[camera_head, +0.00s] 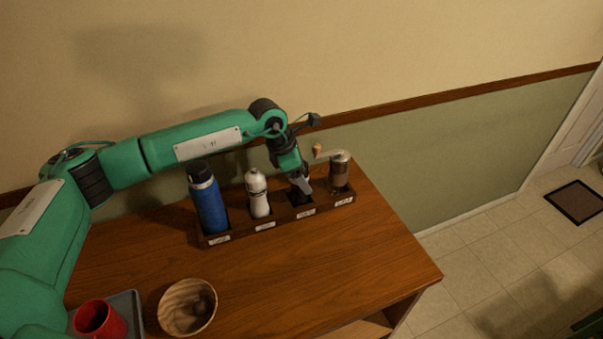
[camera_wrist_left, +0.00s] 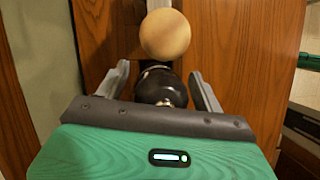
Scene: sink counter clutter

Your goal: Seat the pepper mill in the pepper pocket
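The dark rack (camera_head: 283,222) stands along the back of the counter, with a row of labelled pockets whose print is too small to read. My left gripper (camera_head: 301,188) points down at its third pocket from the left. In the left wrist view a black, rounded mill top with a shiny tip, seemingly the pepper mill (camera_wrist_left: 158,88), lies between the fingertips of my left gripper (camera_wrist_left: 160,78). Gaps show beside it, so the fingers look open around it. The mill's lower part is hidden, so I cannot tell how deep it sits. My right gripper is out of view.
The rack also holds a blue bottle (camera_head: 208,203), a white shaker (camera_head: 258,196) and a crank grinder (camera_head: 339,174). The grinder's round wooden knob (camera_wrist_left: 165,34) is close to my gripper. A wooden bowl (camera_head: 187,307) and red cup (camera_head: 100,319) stand in front left. The counter's front right is clear.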

